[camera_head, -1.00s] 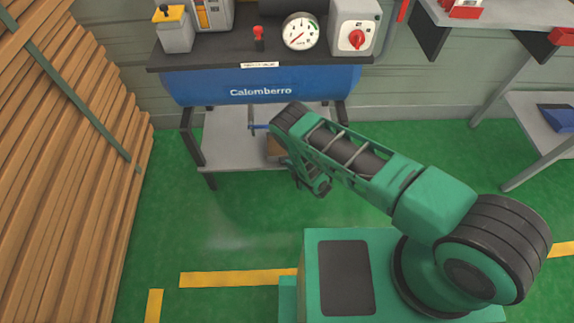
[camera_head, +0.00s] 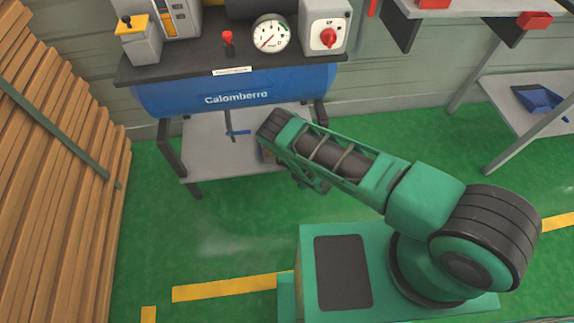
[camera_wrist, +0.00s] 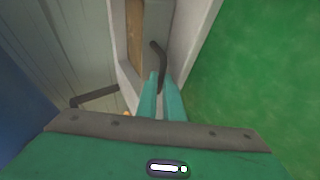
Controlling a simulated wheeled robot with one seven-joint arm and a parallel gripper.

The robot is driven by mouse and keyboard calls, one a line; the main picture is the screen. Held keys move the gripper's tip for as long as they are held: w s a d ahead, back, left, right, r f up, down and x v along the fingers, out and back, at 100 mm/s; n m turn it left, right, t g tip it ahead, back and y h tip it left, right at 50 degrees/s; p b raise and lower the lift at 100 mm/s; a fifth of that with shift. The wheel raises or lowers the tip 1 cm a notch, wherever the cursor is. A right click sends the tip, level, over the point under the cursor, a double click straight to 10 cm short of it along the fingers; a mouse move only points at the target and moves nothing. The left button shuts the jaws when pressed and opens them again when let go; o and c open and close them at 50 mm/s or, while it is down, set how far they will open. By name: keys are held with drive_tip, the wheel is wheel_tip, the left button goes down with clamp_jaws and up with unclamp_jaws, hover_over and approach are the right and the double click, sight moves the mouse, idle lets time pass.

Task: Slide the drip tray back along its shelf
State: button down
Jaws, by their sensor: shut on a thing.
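The drip tray (camera_head: 264,156) is mostly hidden behind my arm in the head view; a small brown part shows on the grey shelf (camera_head: 215,158) under the blue tank. In the wrist view, a brown and grey body (camera_wrist: 135,35), seemingly the tray, lies between pale edges. A dark bent handle (camera_wrist: 157,56) stands at it. My gripper (camera_wrist: 160,82) is shut on this handle, its two teal fingers close together. My gripper's fingers are hidden in the head view.
The blue Calomberro tank (camera_head: 240,98) hangs over the shelf, with dark legs at the sides. A blue-handled part (camera_head: 238,132) is above the shelf. Stacked planks (camera_head: 60,190) stand at the left. A grey side table (camera_head: 520,115) is at the right.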

drive_tip(key=c, duration=1.8)
unclamp_jaws()
drive_tip(key=shift+a, duration=0.1)
drive_tip(key=shift+s, duration=0.1)
drive_tip(key=v, duration=1)
drive_tip(key=shift+s+d+r, duration=0.1)
drive_tip(key=shift+d+r, duration=0.1)
drive_tip(key=shift+d, duration=0.15)
